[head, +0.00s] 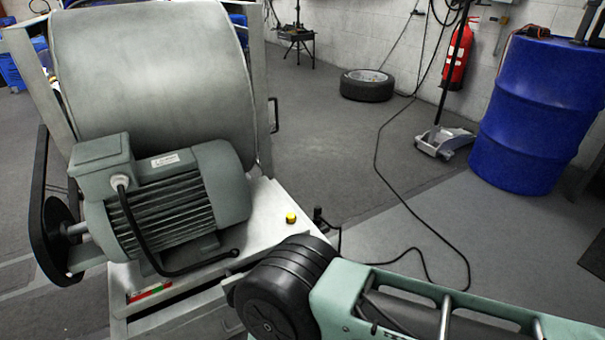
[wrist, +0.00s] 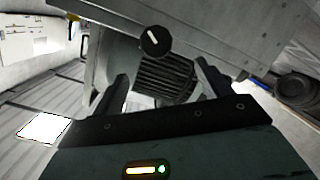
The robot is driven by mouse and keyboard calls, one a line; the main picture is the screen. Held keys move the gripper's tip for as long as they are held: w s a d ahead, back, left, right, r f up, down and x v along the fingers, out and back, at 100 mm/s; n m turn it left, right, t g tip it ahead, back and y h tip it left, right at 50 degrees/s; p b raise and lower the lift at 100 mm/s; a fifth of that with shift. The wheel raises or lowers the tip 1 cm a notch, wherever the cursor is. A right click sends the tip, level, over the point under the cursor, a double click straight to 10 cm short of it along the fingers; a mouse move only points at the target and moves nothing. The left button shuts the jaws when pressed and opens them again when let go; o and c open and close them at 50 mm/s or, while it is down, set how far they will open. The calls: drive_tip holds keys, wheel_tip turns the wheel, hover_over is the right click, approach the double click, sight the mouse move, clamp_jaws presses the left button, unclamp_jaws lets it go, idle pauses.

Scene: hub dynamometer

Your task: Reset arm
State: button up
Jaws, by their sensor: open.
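The hub dynamometer shows in the head view with a large grey drum (head: 155,75) and a grey-green finned motor (head: 175,200) in front of it. A yellow button (head: 291,217) is on its pale top plate. In the wrist view, my gripper (wrist: 160,82) is open, with its two dark fingers apart and nothing held between them. Beyond the fingers are a finned motor (wrist: 165,75) and a round black knob (wrist: 154,41) with a white pointer mark. In the head view, my arm crosses the lower right, and my fingers cannot be made out there.
A blue drum barrel (head: 535,110) stands at the right, with a red fire extinguisher (head: 458,55) on the wall. A floor jack (head: 445,140) and a tyre (head: 367,85) are farther back. A black cable (head: 420,220) runs across the otherwise open grey floor.

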drive_tip(key=w+a+r+m+g, duration=0.1)
drive_tip(key=w+a+r+g, duration=0.15)
drive_tip(key=r, duration=0.35)
drive_tip(key=w+a+r+m+g, duration=0.1)
drive_tip(key=w+r+m+g, duration=0.15)
drive_tip(key=r, duration=0.25)
drive_tip(key=s+d+r+g+h, duration=0.15)
drive_tip(key=d+r+g, duration=0.25)
drive_tip(key=r, duration=0.7)
drive_tip(key=s+d+r+m+g+h, duration=0.15)
drive_tip(key=s+d+r, duration=0.25)
drive_tip(key=d, duration=0.4)
drive_tip(key=s+d+r+g+h, duration=0.2)
drive_tip(key=s+d+r, duration=0.3)
drive_tip(key=d, duration=0.3)
drive_tip(key=s+d+r+g+h, duration=0.15)
drive_tip(key=s+d+r, duration=0.25)
drive_tip(key=d, duration=0.4)
wheel_tip(320, 180, up, 24)
drive_tip(key=s+h+p, duration=0.1)
drive_tip(key=p, duration=2.3)
drive_tip(key=shift+d+r+m, duration=0.2)
drive_tip(key=shift+d+m, duration=0.1)
drive_tip(key=shift+d, duration=0.15)
